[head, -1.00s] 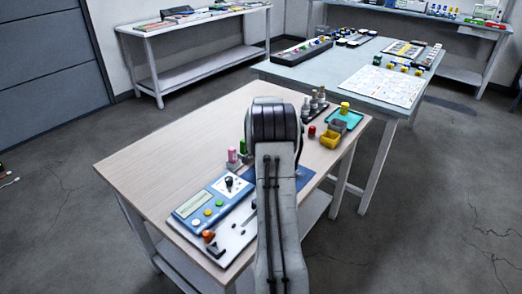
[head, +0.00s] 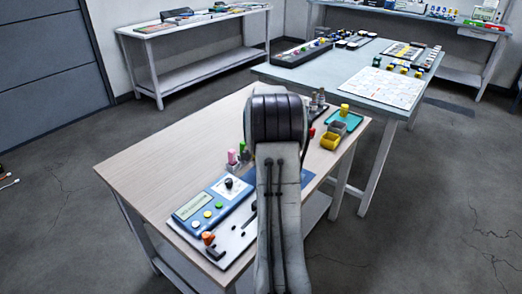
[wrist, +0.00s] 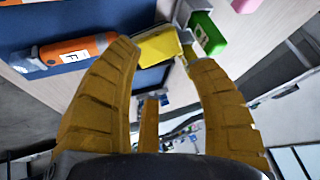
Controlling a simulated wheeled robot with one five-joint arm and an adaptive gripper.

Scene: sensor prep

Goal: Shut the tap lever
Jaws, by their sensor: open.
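My gripper (wrist: 163,52) is open in the wrist view, its two yellow-brown fingers apart. A yellow block (wrist: 158,46) shows at the fingertips; I cannot tell if they touch it. A narrow orange-brown bar shows lower between the fingers. In the head view my own arm hides the gripper. I cannot make out the tap lever for certain. A small orange-red piece with a dark part (head: 208,238) sits on the white board (head: 236,240) at the table's front; I cannot tell if it is the lever.
An orange cylinder marked F (wrist: 75,50) lies on a blue mat (wrist: 30,25). A green block (wrist: 207,34) is close to the right fingertip. A blue panel with buttons (head: 190,207) stands left of my arm. The table's left part (head: 150,165) is clear.

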